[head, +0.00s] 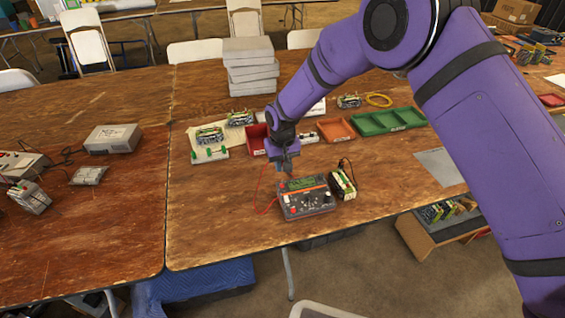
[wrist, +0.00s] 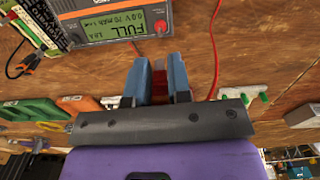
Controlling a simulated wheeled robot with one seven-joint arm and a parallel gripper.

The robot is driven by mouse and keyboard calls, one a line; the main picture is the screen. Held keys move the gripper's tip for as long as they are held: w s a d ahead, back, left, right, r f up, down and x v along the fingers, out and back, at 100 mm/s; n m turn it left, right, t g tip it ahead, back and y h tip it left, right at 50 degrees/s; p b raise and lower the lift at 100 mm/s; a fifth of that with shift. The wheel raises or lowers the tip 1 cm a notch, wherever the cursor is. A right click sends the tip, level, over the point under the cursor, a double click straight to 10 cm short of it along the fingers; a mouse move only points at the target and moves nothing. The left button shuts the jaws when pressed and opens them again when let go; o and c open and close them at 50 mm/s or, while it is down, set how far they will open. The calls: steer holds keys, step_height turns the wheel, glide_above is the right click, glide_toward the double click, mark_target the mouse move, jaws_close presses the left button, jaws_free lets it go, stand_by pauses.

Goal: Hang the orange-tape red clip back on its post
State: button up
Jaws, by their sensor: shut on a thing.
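My gripper (head: 286,166) is above the table, just behind the charger. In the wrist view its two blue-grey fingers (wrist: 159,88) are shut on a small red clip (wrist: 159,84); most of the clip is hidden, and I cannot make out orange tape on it. A red lead runs near the fingers. The charger (head: 306,200) has an orange stripe, and its green screen (wrist: 112,25) reads FULL. A white board with green posts (head: 210,153) stands left of my gripper; it also shows at the right in the wrist view (wrist: 252,97). No clip shows clearly on the posts.
A battery pack with a dark lead (head: 343,184) stands right of the charger. A red tray (head: 256,139), an orange tray (head: 337,130) and a green tray (head: 388,122) line the back. Grey boxes (head: 250,67) are stacked behind.

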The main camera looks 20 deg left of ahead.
mark_target(283, 185)
steer(key=shift+f, duration=3.25)
steer(key=shift+f, duration=0.25)
steer(key=o, duration=0.8)
steer(key=shift+o, duration=1)
steer(key=shift+r, duration=0.15)
steer(key=shift+r, duration=3.65)
